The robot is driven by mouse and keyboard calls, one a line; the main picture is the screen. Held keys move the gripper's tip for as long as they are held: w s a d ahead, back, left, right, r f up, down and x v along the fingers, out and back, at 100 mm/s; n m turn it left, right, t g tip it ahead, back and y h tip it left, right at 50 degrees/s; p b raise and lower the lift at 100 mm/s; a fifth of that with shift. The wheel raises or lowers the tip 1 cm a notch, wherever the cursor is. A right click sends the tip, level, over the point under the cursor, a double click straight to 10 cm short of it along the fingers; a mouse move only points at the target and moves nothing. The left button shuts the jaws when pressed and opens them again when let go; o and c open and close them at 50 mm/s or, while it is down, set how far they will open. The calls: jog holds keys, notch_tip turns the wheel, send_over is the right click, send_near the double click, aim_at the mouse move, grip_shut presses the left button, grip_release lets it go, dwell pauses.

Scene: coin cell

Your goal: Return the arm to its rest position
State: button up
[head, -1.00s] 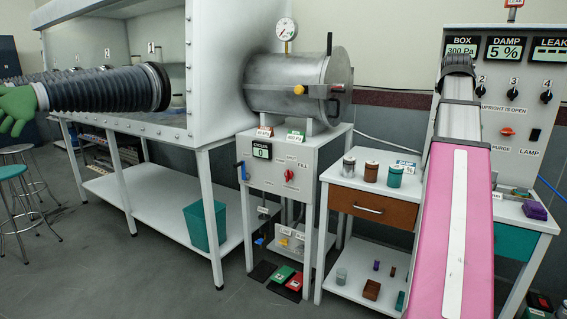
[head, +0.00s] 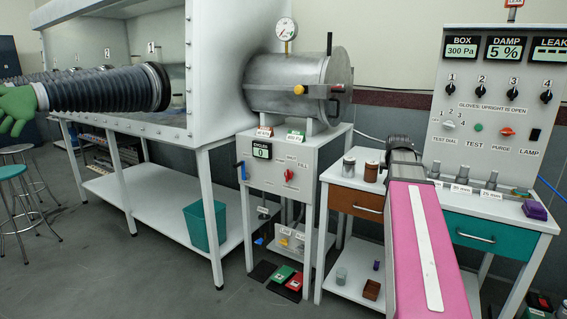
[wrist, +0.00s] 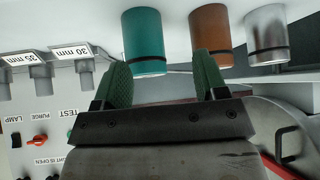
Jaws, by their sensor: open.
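My arm (head: 422,240), with a pink cover and white strip, reaches over the small white bench in the head view. Its dark wrist (head: 403,158) is in front of the bench top; the fingertips are hidden there. In the wrist view my gripper (wrist: 163,72) shows two green fingers spread apart, with nothing held between them. Beyond the fingers are a teal canister (wrist: 146,42), a brown canister (wrist: 210,35) and a silver canister (wrist: 266,35), seen upside down. The right finger overlaps the brown one in the picture; I cannot tell how near they are.
The white bench has a brown drawer (head: 355,204) and a teal drawer (head: 475,233). The control panel (head: 500,110) stands behind it, a purple block (head: 535,210) at right. A steel chamber (head: 295,85) and the glovebox (head: 120,60) are left. Open floor (head: 130,270) lies front left.

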jog(key=s+a+f+n+g+y, duration=0.1)
jog(key=s+a+f+g, duration=0.1)
jog(key=s+a+f, duration=0.4)
jog(key=s+a+f+n+g, duration=0.1)
jog(key=s+a+f+g, duration=0.2)
jog(key=f, duration=1.4)
jog(key=s+a+f+n+g+y, duration=0.1)
jog(key=s+a+f+g, duration=0.1)
jog(key=s+a+f, duration=0.9)
jog(key=a, duration=0.2)
jog(key=shift+s+a+f+n+y, duration=0.15)
jog(key=shift+a+n+y, duration=0.15)
jog(key=shift+a, duration=0.05)
